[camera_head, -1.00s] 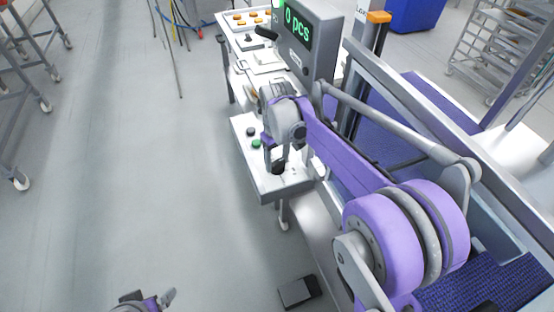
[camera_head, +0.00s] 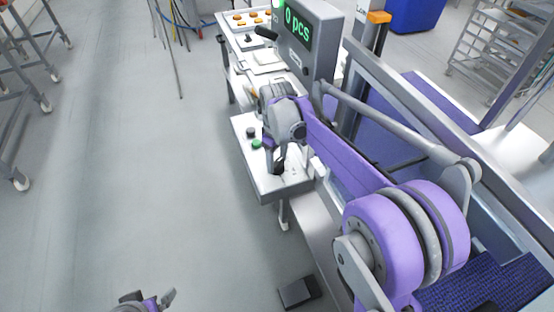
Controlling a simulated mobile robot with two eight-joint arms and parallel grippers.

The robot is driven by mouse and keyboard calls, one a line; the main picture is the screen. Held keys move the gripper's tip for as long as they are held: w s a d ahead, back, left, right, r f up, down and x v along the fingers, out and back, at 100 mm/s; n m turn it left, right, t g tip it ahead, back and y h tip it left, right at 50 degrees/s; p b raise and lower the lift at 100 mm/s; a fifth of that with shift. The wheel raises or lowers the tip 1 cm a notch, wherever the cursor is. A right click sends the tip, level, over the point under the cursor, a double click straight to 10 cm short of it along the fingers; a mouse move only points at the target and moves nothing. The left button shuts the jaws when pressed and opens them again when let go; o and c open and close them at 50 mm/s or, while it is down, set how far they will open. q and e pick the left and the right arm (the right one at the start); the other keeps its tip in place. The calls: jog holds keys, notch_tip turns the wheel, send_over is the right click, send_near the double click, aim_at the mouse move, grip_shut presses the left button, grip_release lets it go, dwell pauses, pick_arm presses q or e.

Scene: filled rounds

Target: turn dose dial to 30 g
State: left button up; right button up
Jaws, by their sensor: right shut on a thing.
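The dose dial (camera_head: 279,168) is a small black knob on the sloping top of a light grey control box (camera_head: 286,187). My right gripper (camera_head: 279,161) reaches down over the box and is shut on the dial, which its fingers partly hide. The dial's scale and pointer cannot be read at this size. My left gripper (camera_head: 150,300) shows at the bottom edge, over bare floor and far from the box. Its fingers look spread apart.
A green button (camera_head: 256,144) and a black button (camera_head: 251,132) sit on the box beside my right gripper. A dark foot pedal (camera_head: 298,292) lies on the floor.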

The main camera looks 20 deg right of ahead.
jog(key=o, duration=1.4)
